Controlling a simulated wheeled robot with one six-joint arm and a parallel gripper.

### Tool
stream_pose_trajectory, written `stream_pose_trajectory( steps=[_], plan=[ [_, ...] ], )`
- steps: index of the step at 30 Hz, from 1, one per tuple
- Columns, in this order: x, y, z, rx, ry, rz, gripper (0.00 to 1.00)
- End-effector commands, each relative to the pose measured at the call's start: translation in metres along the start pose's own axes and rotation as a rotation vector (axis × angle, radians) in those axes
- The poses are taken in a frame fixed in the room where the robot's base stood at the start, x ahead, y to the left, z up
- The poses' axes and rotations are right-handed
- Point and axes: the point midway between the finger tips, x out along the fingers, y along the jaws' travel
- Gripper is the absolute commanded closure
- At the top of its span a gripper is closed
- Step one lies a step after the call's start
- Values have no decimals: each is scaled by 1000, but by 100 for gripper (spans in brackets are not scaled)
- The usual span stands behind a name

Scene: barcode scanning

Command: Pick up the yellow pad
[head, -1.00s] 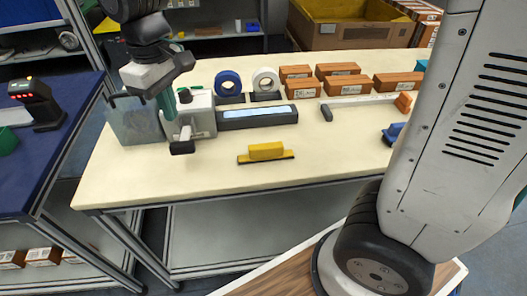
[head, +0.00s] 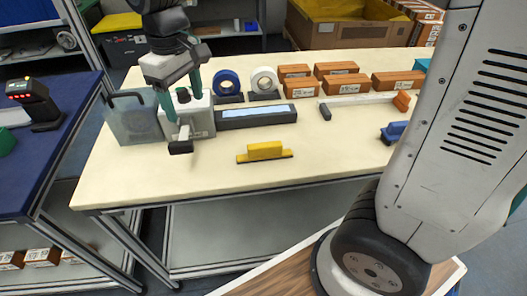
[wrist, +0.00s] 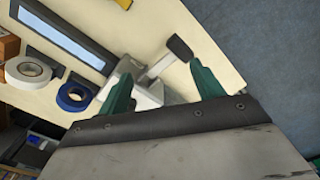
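The yellow pad (head: 265,150) lies near the front edge of the cream table, on a dark-edged yellow base, in the head view. A small yellow piece at the top edge of the wrist view (wrist: 123,4) looks like part of it; the rest is cut off. My gripper (head: 184,104) is above the table's left part, by the white device, up and left of the yellow pad and well apart from it. Its two green fingers stand apart in the wrist view (wrist: 163,84), with nothing held between them.
Behind the pad are a long grey block (head: 256,116), blue and white tape rolls and several brown boxes. A blue-handled tool (head: 394,131) lies right. Table around the pad is clear.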

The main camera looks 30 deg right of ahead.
Motion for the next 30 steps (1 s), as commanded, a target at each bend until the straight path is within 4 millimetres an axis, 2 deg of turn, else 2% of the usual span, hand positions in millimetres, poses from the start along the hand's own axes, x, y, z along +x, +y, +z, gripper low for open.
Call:
stream_pose_trajectory(
  steps=[1, 3, 6, 9, 12, 19, 30],
  plan=[
    [5, 22, 15, 64, -8, -2, 19],
    [17, 49, 40, 190, -14, -3, 0],
    [36, 78, 77, 407, -20, -5, 0],
    [56, 93, 109, 619, -22, -4, 0],
    [72, 96, 130, 790, -20, -3, 0],
    [84, 94, 133, 953, -3, 0, 0],
    [125, 92, 135, 962, -6, 0, 0]
  ],
)
